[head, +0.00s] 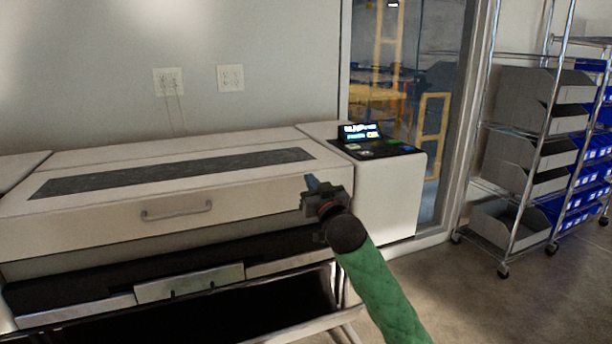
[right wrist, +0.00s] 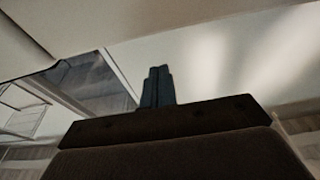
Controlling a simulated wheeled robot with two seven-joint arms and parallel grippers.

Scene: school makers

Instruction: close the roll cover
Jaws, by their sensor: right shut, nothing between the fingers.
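The roll cover (head: 95,229) is the wide white lid of the large printer, with a dark window strip along its top and a grey bar handle (head: 177,211) on its front face. A dark gap runs below its front edge, above the printer's lower front. My right gripper (head: 311,182) is in front of the cover's right end, right of the handle and apart from it. Its fingers are shut together and empty, as the right wrist view (right wrist: 158,87) also shows. Contact between the fingers and the cover cannot be told. My left gripper is not in view.
The printer's control panel (head: 370,146) with a lit screen sits at its right end. A glass door (head: 405,90) stands behind it. A wire shelf rack (head: 520,140) with grey and blue bins stands at the right. The floor (head: 470,300) between is clear.

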